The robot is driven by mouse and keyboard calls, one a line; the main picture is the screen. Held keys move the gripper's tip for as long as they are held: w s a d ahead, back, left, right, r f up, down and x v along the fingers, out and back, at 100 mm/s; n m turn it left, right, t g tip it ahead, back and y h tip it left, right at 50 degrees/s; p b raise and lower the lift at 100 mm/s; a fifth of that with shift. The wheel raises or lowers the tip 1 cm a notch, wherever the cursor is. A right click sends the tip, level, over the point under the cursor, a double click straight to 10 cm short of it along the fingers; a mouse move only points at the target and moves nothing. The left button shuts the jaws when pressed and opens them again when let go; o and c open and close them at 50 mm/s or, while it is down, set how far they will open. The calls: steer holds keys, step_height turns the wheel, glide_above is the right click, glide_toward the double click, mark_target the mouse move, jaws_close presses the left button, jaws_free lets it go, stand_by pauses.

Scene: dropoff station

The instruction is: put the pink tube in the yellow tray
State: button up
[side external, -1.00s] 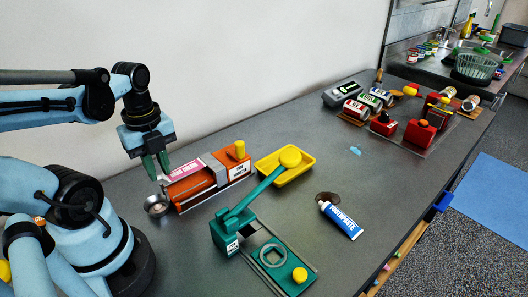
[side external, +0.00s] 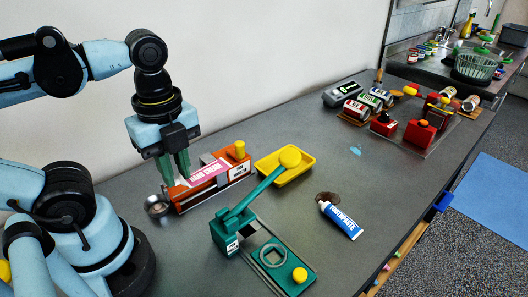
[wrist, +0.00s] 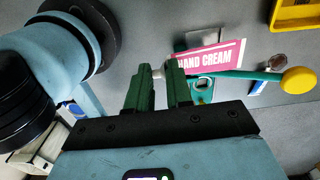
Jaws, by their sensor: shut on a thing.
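The pink tube (side external: 208,173) is labelled "HAND CREAM". My gripper (side external: 178,178) is shut on one end of it, and the rest sticks out to the right. In the wrist view the fingers (wrist: 160,75) close around its end, and the pink body (wrist: 208,60) extends to the right. In the side view it shows in front of the orange device; I cannot tell how far above it the tube is. The yellow tray (side external: 262,168) is to the right, on the table, with a yellow knob showing over it. A tray corner also shows in the wrist view (wrist: 296,24).
An orange device (side external: 236,174) with a yellow knob is beside the tube. A small metal cup (side external: 157,208) is at its left. A green lever press (side external: 240,220) reaches up toward the tray. A toothpaste tube (side external: 341,220) lies to the right. The table between has free room.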

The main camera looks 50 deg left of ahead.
mark_target(210, 167)
steer(key=w+r+n, duration=0.1)
steer(key=w+n, duration=0.1)
steer(key=w+r+n, duration=0.1)
steer(key=w+n, duration=0.1)
steer(key=n, duration=0.1)
steer(key=w+r+n, duration=0.1)
steer(key=w+n, duration=0.1)
steer(key=shift+w+a, duration=0.15)
steer(key=shift+w, duration=0.25)
steer(key=w+a+f+n, duration=0.1)
steer(key=w+n, duration=0.9)
steer(key=w+a+f+n, duration=0.1)
steer(key=w+f+n, duration=0.1)
steer(key=w+n, duration=0.8)
steer(key=w+f+n, duration=0.4)
steer(key=w+n, duration=0.3)
steer(key=n, duration=0.1)
step_height(210, 167, down, 10)
steer(key=shift+d+f, duration=0.1)
steer(key=shift+d, duration=0.05)
steer(key=shift+f, duration=0.1)
steer(key=o, duration=0.8)
steer(key=shift+r, duration=0.2)
